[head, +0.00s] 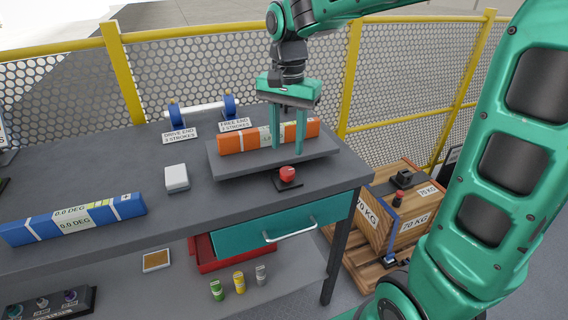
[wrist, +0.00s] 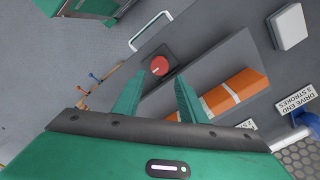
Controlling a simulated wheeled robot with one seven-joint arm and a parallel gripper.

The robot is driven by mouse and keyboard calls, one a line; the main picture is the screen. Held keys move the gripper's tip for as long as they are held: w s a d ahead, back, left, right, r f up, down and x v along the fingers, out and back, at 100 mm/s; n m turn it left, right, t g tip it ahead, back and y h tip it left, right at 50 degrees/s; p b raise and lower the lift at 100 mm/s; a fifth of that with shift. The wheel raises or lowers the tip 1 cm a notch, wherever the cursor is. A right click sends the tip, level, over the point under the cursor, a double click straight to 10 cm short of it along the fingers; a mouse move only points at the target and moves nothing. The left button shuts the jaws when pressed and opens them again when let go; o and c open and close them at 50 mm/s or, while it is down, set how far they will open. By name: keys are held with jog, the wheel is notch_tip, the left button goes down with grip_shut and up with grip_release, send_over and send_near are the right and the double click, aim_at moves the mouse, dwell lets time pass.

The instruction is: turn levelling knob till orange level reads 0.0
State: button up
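The orange level (head: 238,140) lies on a grey plate (head: 232,167) on the workbench; it also shows in the wrist view (wrist: 232,92). Its pale display is partly hidden behind my gripper's fingers, and I cannot read it. The levelling knob (head: 287,173) is red on a dark base, in front of the plate near the bench's front edge. In the wrist view the knob (wrist: 159,66) shows a pale mark on top. My gripper (head: 288,151) points down, open and empty, above the plate and behind the knob. Its fingertips (wrist: 160,78) are apart and do not touch the knob.
A blue level (head: 75,219) reading 0.0 DEG lies at left. A white box (head: 176,178) sits left of the plate. Signs and a blue-ended roller (head: 200,110) stand behind. A teal drawer (head: 270,232) with a handle is below; a wooden crate (head: 395,215) stands right.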

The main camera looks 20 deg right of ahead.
aim_at(286, 170)
notch_tip(286, 170, down, 8)
jog(key=shift+a, duration=0.1)
dwell(0.4)
jog(key=c, duration=0.8)
